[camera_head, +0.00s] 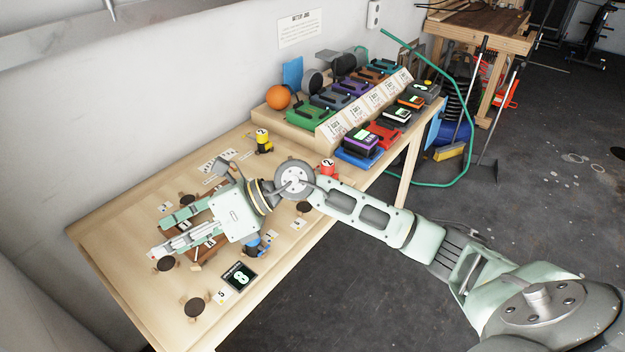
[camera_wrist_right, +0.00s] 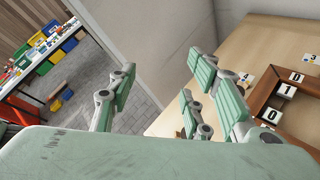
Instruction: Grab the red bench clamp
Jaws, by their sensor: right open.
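A small red object with a white "2" label (camera_head: 327,167) stands near the right edge of the wooden workbench (camera_head: 120,262). It looks like the red bench clamp, but its shape is too small to tell for sure. My right arm's wrist passes just in front of it. My right gripper (camera_head: 163,238) is open and empty, well to the left of the red object and above a brown wooden frame (camera_head: 207,250). In the right wrist view, my right gripper (camera_wrist_right: 160,78) has its fingers spread with nothing between them. The red object is not visible there. My left gripper is not in view.
A yellow object labelled "2" (camera_head: 263,142) and a blue one (camera_head: 254,246) stand on the bench. Several dark round discs, cards and a black display (camera_head: 239,275) lie around my gripper. A sloped rack (camera_head: 320,128) with coloured units and an orange ball (camera_head: 278,97) fill the back.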

